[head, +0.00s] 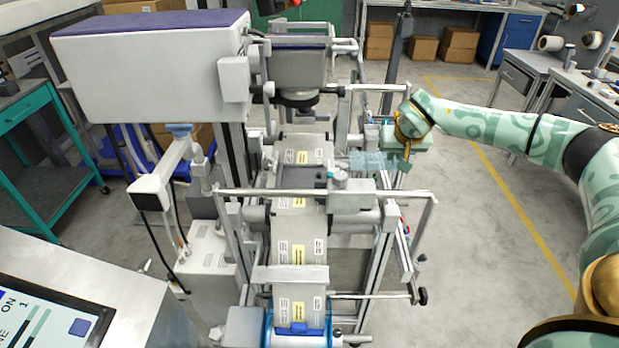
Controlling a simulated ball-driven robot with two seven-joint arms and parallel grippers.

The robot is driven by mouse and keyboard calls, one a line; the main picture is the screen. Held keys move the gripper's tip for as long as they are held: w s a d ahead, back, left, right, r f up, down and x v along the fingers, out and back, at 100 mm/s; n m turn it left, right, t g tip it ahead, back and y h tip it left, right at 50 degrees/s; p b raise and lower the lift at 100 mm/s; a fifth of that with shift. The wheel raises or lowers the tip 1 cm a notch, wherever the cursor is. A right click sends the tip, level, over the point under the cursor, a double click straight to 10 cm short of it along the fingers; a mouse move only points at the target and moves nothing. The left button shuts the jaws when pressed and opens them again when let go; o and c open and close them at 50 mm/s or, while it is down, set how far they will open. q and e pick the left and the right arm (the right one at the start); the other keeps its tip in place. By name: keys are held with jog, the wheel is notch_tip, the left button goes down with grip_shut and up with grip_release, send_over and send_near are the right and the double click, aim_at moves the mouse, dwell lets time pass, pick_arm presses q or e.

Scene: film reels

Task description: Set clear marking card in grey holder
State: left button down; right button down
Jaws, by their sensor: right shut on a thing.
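My right gripper (392,160) reaches in from the right to the machine's right side. It is shut on a clear, pale blue-green piece (366,161) that looks like the clear marking card and points left toward the web. The fingertips are small here and partly hidden by the see-through piece. A grey block (350,195) on the cross rail just below the card may be the grey holder; I cannot tell for sure. The card appears apart from this block, above it in the picture. My left gripper is not in view.
A printed label web (292,225) runs down the middle of the machine between metal rails. A large white housing (150,72) stands at upper left. A control screen (45,318) is at lower left. The floor right of the machine is clear.

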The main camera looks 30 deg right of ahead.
jog(key=w+a+b, duration=0.1)
jog(key=w+a, duration=0.2)
jog(key=a, duration=0.2)
jog(key=w+a+b, duration=0.1)
jog(key=w+a, duration=0.2)
jog(key=a, duration=0.2)
jog(key=w+a, duration=0.3)
jog(key=a, duration=0.2)
jog(key=shift+b, duration=0.4)
notch_tip(320, 180, down, 3)
jog(key=shift+f+b, duration=0.15)
jog(key=shift+b, duration=0.65)
jog(key=shift+f, duration=0.1)
jog(key=shift+f, duration=0.45)
jog(key=c, duration=1.5)
grip_release()
